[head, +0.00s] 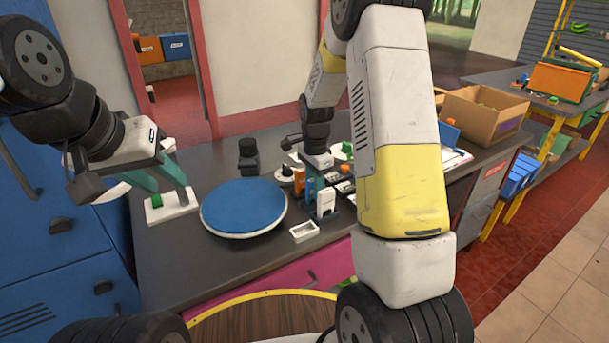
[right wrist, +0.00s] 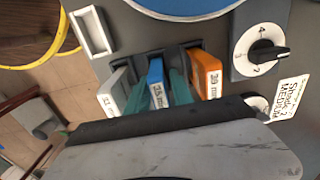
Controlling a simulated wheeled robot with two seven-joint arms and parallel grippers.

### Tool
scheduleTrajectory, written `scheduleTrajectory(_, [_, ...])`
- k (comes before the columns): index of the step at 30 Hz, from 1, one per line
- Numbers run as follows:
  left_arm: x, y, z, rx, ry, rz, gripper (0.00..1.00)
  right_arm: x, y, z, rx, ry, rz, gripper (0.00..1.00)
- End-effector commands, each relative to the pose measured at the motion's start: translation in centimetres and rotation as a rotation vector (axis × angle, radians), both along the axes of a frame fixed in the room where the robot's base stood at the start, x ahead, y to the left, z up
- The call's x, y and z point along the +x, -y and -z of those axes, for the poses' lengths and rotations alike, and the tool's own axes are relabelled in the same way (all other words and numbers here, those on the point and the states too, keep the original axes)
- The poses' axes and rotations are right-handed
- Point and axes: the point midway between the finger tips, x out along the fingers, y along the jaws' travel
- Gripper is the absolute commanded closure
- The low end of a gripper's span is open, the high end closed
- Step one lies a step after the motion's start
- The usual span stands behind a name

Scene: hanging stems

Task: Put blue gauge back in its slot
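The blue gauge (right wrist: 156,84) stands between the white gauge (right wrist: 114,94) and the orange gauge (right wrist: 205,74) at the dark rack (right wrist: 168,52) in the right wrist view. My right gripper (right wrist: 160,92) has a teal finger close along each side of the blue gauge and appears shut on it. The gauge's lower part is hidden, so I cannot tell how deep it sits. In the head view the white gauge (head: 326,203) and orange gauge (head: 299,178) show, with the blue gauge (head: 320,184) partly covered. My left gripper (head: 164,180) is open and empty at the left.
A round blue-topped disc (head: 243,205) lies left of the rack. A small white tray (head: 304,232) is in front, near the table edge. A dial (right wrist: 262,50) and a label card (right wrist: 288,97) are beside the rack. A cardboard box (head: 485,112) stands at the right.

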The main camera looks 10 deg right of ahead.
Motion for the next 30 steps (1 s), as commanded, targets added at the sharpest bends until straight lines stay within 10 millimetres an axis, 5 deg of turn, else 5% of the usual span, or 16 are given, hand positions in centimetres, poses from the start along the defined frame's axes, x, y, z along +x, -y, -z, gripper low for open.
scheduleTrajectory(13, [0.0,0.0,0.0,0.000,0.000,0.000,0.64,0.1,0.0,-0.6,0.000,0.002,-0.001,0.59])
scheduleTrajectory(30, [0.0,0.0,0.0,0.000,0.000,0.000,0.64,-0.5,0.0,-8.8,0.010,0.016,-0.031,0.59])
